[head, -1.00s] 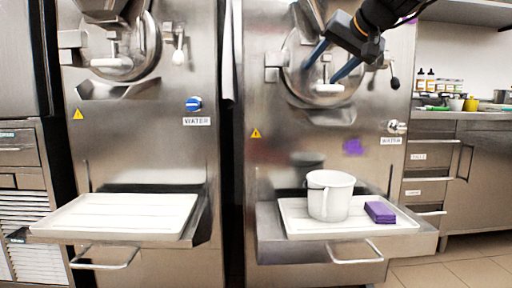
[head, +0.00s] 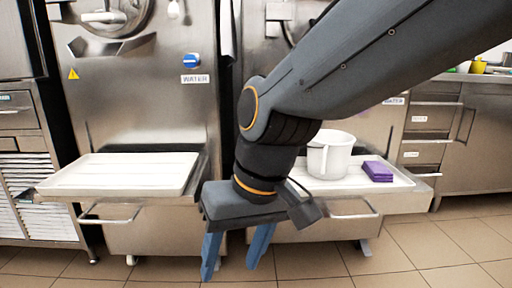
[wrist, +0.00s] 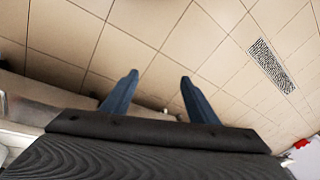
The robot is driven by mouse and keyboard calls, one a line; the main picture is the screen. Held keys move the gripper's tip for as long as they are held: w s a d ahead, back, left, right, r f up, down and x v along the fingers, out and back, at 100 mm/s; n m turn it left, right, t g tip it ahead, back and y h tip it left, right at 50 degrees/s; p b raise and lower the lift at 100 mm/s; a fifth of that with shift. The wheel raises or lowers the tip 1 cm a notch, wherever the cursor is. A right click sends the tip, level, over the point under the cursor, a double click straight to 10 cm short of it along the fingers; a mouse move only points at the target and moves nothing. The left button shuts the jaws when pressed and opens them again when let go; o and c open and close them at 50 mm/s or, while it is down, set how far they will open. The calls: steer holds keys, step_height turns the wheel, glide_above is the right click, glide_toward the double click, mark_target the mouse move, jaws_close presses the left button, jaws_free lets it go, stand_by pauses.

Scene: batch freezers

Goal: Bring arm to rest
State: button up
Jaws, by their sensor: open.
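My gripper (head: 232,268) hangs low in front of the two machines in the head view, its blue fingers apart and pointing down. Nothing is between the fingers. My arm crosses the upper right and hides much of the right machine. In the wrist view my gripper (wrist: 157,82) is open and empty over tiled floor.
A white tray (head: 120,174) sits on the left machine's shelf. The right tray (head: 402,181) holds a white pitcher (head: 330,160) and a purple folded cloth (head: 377,171). A floor drain grate (wrist: 271,64) shows in the wrist view. Floor at the lower right is clear (head: 440,240).

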steer(key=s+d+f+n+h, duration=0.1)
steer(key=s+d+f, duration=0.1)
steer(key=s+f, duration=0.3)
steer(key=d+r+m+p, duration=0.2)
steer(key=d+r+p, duration=0.5)
steer(key=p, duration=0.5)
steer(key=d+r+m+h+p, duration=0.1)
steer(key=d+r+m+p, duration=0.1)
steer(key=d+r+p, duration=0.5)
steer(key=s+d+r+m+p, duration=0.1)
steer(key=d+r+p, duration=0.6)
steer(key=r+p, duration=0.8)
steer(key=m+p, duration=0.1)
steer(key=p, duration=0.2)
steer(key=shift+r+m+g+h+p, duration=0.25)
steer(key=shift+m+g+h+p, duration=0.05)
steer(key=shift+g+h+p, duration=0.1)
